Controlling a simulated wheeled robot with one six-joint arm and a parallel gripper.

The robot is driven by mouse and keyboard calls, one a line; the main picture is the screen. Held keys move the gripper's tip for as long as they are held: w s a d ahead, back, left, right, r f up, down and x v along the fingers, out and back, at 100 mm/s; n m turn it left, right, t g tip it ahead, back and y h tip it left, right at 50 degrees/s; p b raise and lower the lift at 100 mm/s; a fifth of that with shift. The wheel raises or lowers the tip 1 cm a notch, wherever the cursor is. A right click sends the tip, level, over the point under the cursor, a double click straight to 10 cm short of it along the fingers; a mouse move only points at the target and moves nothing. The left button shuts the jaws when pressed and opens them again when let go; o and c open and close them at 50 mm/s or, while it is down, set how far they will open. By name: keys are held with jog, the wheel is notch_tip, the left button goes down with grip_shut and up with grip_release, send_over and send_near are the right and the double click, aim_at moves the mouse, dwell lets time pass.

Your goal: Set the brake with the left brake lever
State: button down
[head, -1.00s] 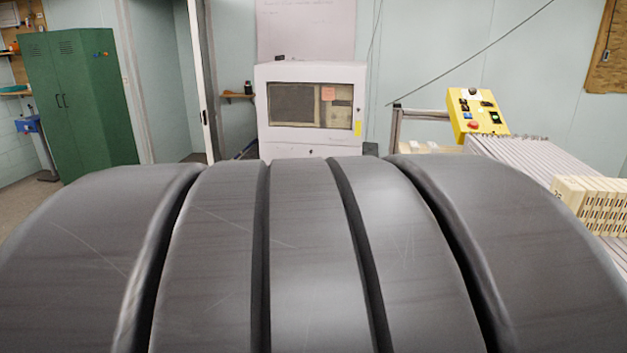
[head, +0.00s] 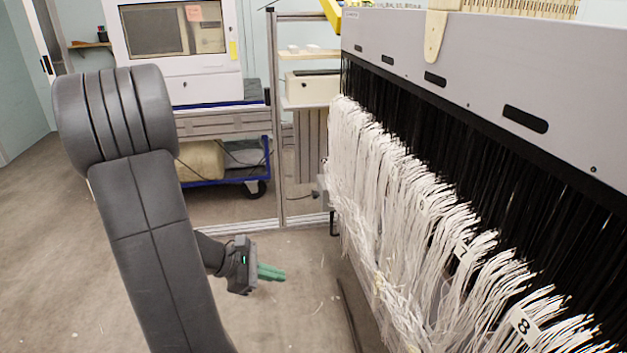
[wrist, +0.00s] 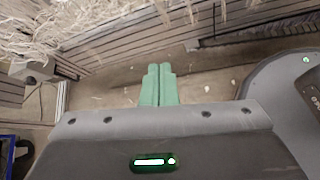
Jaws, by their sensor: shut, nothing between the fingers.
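My gripper (head: 282,273) has green fingers and is shut and empty. It points right, above the floor, left of the loom's hanging white threads (head: 390,190). In the wrist view its two fingers (wrist: 159,68) lie side by side over bare floor. I cannot make out the left brake lever for certain in either view. A grey block (wrist: 30,68) also shows at the upper left of the wrist view; I cannot tell whether either belongs to the brake.
The loom's grey top beam (head: 480,60) runs along the right above black cords. A metal post (head: 278,120) stands at the loom's end. A blue-edged cart (head: 225,187) carries a white cabinet (head: 175,50) behind. The floor (head: 50,250) at left is clear.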

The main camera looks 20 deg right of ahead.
jog(key=w+f+n+t+h+b, duration=0.1)
jog(key=w+f+n+b, duration=0.2)
jog(key=f, duration=0.6)
jog(key=shift+w+a+t+h+b, duration=0.35)
jog(key=shift+w+b, duration=0.45)
jog(key=shift+w, duration=0.4)
jog(key=shift+w+d, duration=0.1)
